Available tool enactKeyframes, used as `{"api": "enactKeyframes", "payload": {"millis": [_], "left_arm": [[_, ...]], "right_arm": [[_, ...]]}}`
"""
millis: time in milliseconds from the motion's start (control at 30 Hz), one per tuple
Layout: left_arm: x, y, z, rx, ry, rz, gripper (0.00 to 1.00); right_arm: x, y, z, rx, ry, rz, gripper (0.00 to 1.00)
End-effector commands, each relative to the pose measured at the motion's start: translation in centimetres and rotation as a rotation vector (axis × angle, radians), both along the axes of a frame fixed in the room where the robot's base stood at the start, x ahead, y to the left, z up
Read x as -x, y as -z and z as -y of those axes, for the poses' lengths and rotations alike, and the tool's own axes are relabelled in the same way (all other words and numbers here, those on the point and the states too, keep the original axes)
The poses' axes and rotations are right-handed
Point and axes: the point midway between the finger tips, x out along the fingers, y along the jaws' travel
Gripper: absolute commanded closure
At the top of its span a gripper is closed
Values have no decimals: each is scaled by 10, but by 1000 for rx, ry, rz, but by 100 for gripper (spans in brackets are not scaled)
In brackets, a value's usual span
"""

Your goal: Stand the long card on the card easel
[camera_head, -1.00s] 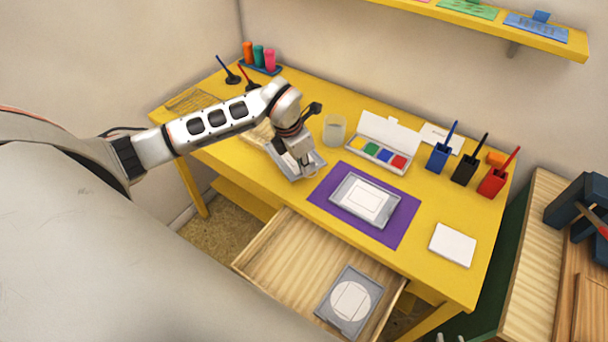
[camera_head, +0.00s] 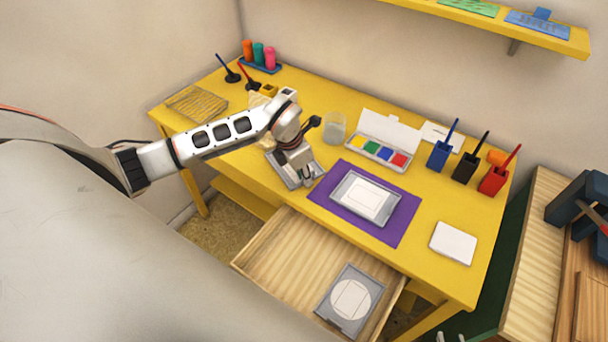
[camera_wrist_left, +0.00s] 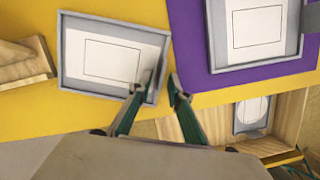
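My left gripper (camera_head: 307,182) is low at the right wall of a grey tray (camera_head: 284,175) on the yellow table. In the left wrist view its fingers (camera_wrist_left: 162,88) are apart, one on each side of that wall, with no card between them. A white card (camera_wrist_left: 112,57) with a thin rectangular outline lies flat in this tray. A similar tray (camera_head: 345,200) with a white outlined card (camera_head: 364,199) lies on a purple mat. I cannot tell which card is the long one, nor clearly identify the easel. Small grey tips, possibly my right gripper (camera_head: 451,338), show at the bottom edge.
The open drawer (camera_head: 260,246) holds a grey tray with a round white piece (camera_head: 350,299). A white pad (camera_head: 453,244) lies at right.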

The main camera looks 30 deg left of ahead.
Motion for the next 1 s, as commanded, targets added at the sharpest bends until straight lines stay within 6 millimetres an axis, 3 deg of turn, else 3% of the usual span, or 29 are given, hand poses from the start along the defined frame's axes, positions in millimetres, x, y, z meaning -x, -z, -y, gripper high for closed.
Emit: {"api": "enactKeyframes", "payload": {"millis": [433,1000], "left_arm": [[0,-9,1,1,0,0,79],[23,-110,-10,-1,1,3,79]], "right_arm": [[1,-4,0,0,-1,-2,77],[0,1,-1,-1,0,1,77]]}}
